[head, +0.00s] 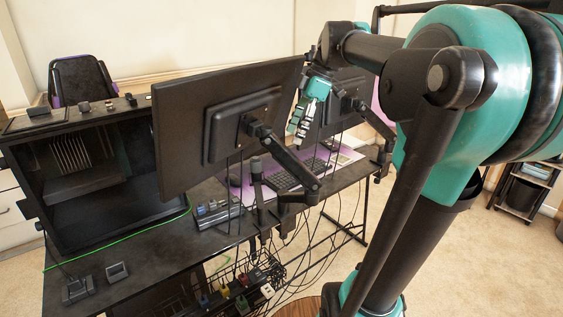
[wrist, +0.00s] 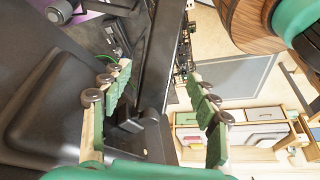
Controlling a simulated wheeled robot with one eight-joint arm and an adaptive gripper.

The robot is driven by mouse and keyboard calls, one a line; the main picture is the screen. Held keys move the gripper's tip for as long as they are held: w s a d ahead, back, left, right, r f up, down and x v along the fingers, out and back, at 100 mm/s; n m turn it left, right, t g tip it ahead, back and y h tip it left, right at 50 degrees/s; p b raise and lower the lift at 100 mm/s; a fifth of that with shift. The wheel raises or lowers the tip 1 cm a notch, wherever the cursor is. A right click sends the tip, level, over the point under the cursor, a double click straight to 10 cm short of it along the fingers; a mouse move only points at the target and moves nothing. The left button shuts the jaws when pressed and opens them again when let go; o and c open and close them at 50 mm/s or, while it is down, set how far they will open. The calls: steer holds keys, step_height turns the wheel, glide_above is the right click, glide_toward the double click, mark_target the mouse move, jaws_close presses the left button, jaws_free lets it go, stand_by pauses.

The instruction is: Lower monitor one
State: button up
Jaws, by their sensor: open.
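Two black monitors on jointed arms show from behind in the head view: a near one (head: 185,125) at the left, tilted, and a far one (head: 328,112), partly hidden behind my arm. I cannot tell which is monitor one. The near monitor's arm (head: 290,162) reaches down to the desk's edge. My gripper (head: 295,132) is open, pointing down beside the near monitor's right edge, in front of the far one. In the wrist view, a dark panel (wrist: 55,105) fills the left. A black bar (wrist: 160,65) runs between and beyond my open fingers (wrist: 158,88); contact is unclear.
The black desk (head: 120,262) holds a computer case (head: 110,180), a keyboard (head: 283,178) and small dark items. Cables (head: 262,270) hang below the desk. Open carpet (head: 460,260) lies to the right. A wooden shelf (wrist: 240,133) shows in the wrist view.

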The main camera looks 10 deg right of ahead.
mark_target(282, 161)
steer(key=x, duration=1)
steer(key=shift+f, duration=0.2)
steer(key=shift+c, duration=0.3)
jaws_close()
